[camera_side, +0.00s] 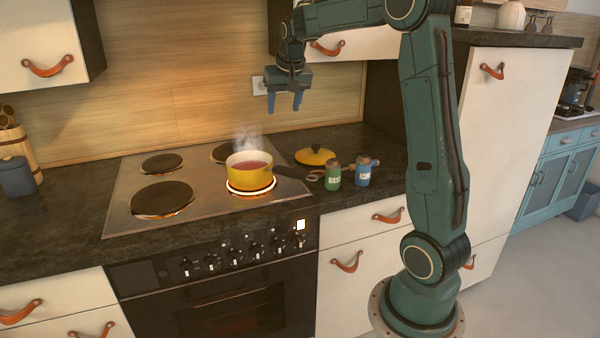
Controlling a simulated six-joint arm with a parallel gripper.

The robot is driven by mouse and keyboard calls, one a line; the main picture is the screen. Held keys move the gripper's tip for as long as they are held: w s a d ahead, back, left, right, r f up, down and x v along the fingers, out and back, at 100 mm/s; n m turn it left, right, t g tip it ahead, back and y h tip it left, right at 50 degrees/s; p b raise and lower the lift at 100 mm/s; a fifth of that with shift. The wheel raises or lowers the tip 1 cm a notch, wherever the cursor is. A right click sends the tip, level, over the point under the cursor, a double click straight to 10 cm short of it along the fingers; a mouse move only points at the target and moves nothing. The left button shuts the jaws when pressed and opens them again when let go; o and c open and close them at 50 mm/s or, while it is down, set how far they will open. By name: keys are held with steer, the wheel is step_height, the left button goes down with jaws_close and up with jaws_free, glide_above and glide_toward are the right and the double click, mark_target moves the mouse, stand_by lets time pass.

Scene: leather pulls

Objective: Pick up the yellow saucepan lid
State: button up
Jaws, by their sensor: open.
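The yellow saucepan lid (315,157) lies on the dark counter to the right of the stove, with a dark knob on top. A yellow saucepan (249,171) with reddish contents steams on the glowing front right hotplate. My gripper (284,104) is open and empty, fingers pointing down. It hangs well above the counter, in the picture above the back of the stove and to the left of the lid. It touches neither the lid nor the pan.
A green jar (333,175) and a blue jar (363,171) stand just right of and in front of the lid. The saucepan's handle (292,172) points right toward the lid. A wall socket (259,86) is behind my gripper.

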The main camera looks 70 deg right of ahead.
steer(key=d+f+m+g, duration=0.1)
steer(key=d+f+m, duration=0.3)
steer(key=d, duration=0.9)
glide_toward(316, 145)
steer(key=shift+g+h, duration=0.3)
steer(key=shift+h, duration=0.1)
steer(key=shift+w+a+x, duration=0.1)
steer(key=shift+a+x, duration=0.1)
steer(key=shift+x, duration=1.1)
steer(key=shift+w+a+x, duration=0.1)
steer(key=shift+a+x, duration=0.1)
steer(key=shift+x, duration=1.1)
steer(key=shift+w+f, duration=0.1)
steer(key=shift+f, duration=0.1)
steer(key=shift+x, duration=2.55)
steer(key=shift+d, duration=0.1)
steer(key=shift+r, duration=0.1)
steer(key=c, duration=1)
steer(key=shift+c, duration=0.2)
